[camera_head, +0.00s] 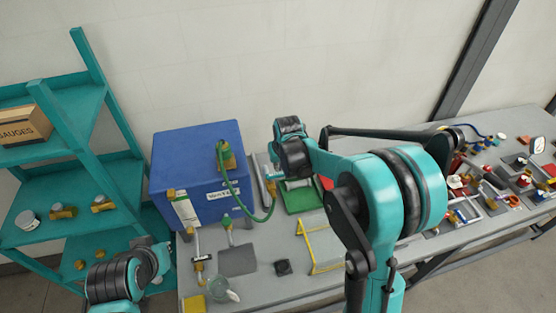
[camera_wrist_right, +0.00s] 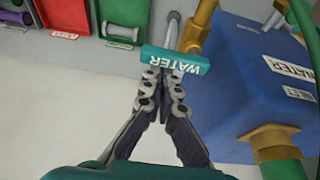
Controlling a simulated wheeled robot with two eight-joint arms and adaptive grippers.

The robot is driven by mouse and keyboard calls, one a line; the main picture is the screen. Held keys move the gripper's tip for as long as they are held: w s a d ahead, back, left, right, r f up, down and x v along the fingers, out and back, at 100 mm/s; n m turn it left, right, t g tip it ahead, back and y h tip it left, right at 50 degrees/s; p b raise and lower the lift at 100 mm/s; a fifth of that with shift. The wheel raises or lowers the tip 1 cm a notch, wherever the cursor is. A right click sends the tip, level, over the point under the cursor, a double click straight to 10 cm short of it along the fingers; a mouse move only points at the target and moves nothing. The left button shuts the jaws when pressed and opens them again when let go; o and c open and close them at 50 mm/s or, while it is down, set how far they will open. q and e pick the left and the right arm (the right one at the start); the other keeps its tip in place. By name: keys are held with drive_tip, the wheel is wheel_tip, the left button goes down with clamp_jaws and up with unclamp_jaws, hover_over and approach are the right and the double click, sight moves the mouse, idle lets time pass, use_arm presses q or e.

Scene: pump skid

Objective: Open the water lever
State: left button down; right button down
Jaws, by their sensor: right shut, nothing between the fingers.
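The water lever has a teal handle (camera_wrist_right: 178,60) with white WATER lettering on a grey metal shaft. It stands beside the blue box (camera_wrist_right: 255,75), near a brass pipe (camera_wrist_right: 197,25) in the right wrist view. My right gripper (camera_wrist_right: 162,84) is shut and empty, with its fingertips right at the handle's near edge; I cannot tell whether they touch it.
A green hose (camera_head: 223,165) loops from the box. A green tray (camera_head: 300,197) and a yellow frame (camera_head: 318,252) are on the bench. A teal shelf (camera_head: 75,155) with a GAUGES box (camera_head: 24,125) stands left. Valves and fittings crowd the bench's right end.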

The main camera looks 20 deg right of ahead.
drive_tip(key=shift+w+f, duration=0.1)
drive_tip(key=shift+w, duration=0.05)
idle(0.3)
drive_tip(key=shift+d+m, duration=0.1)
drive_tip(key=shift+m, duration=0.3)
